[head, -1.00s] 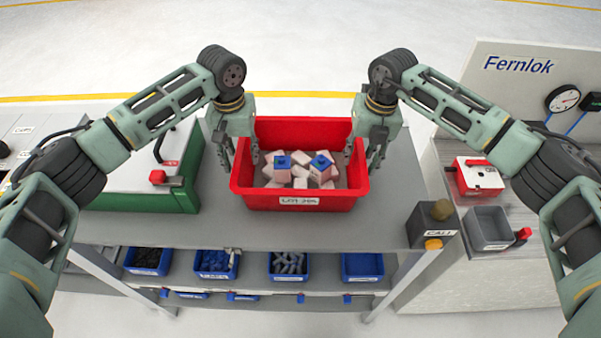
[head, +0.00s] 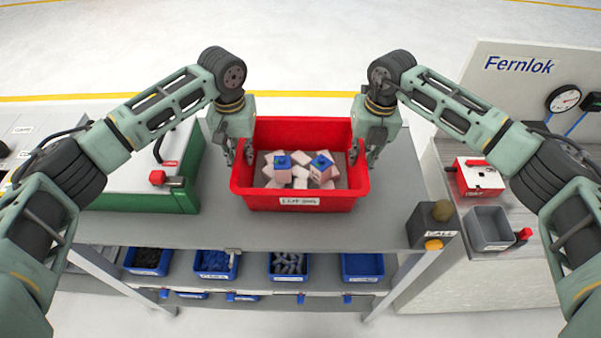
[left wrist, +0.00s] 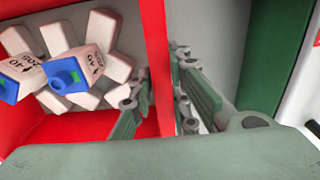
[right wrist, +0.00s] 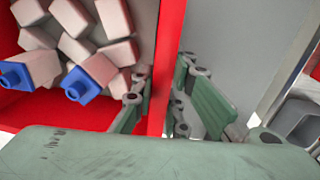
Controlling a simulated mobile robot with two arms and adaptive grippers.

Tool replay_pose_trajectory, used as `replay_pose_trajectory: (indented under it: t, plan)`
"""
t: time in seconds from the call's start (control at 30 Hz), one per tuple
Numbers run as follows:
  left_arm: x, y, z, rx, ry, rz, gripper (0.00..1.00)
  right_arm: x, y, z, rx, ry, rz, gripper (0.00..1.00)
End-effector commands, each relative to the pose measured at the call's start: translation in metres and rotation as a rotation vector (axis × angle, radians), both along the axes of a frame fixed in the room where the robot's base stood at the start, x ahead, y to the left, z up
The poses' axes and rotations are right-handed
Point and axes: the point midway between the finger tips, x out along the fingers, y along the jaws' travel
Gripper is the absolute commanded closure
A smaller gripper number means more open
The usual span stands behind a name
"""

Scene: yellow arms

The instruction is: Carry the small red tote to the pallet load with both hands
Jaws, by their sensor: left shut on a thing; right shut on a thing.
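The small red tote (head: 300,202) stands on the grey bench top in the middle of the head view. It holds several pale pink blocks, two with blue caps. My left gripper (head: 238,158) is shut on the tote's left wall; in the left wrist view its fingers (left wrist: 160,105) sit on both sides of the red wall (left wrist: 158,60). My right gripper (head: 363,158) is shut on the right wall; in the right wrist view its fingers (right wrist: 158,108) straddle the red wall (right wrist: 170,50). The pallet load is not recognisable in these views.
A green machine (head: 150,200) stands left of the tote. A call button box (head: 430,225) sits at the bench's right corner. A side table with a white-and-red box (head: 478,178) and grey bin (head: 490,230) is right. Blue bins (head: 362,267) sit on the lower shelf.

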Motion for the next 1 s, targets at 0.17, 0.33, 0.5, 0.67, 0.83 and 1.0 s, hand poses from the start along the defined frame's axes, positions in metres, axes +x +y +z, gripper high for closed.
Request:
replay_pose_trajectory:
  t: [0.17,0.33,0.5,0.67,0.83,1.0]
  plan:
    - [0.001,0.002,0.000,0.005,-0.001,0.002,1.00,0.001,-0.002,0.000,-0.004,-0.001,0.000,1.00]
    - [0.001,0.003,0.000,0.007,-0.001,0.003,1.00,0.001,-0.002,0.000,-0.006,-0.002,-0.001,1.00]
    - [0.001,0.004,0.000,0.010,-0.001,0.004,1.00,0.001,-0.003,0.000,-0.008,-0.001,-0.001,1.00]
    - [0.002,0.005,0.001,0.010,-0.004,0.005,1.00,0.002,-0.004,0.002,-0.008,-0.004,-0.001,1.00]
    - [0.002,0.006,0.004,0.012,-0.002,0.005,1.00,0.002,-0.004,0.004,-0.010,-0.003,-0.002,1.00]
    - [0.001,0.006,0.012,0.014,-0.001,0.006,1.00,0.002,-0.005,0.013,-0.011,-0.003,-0.002,1.00]
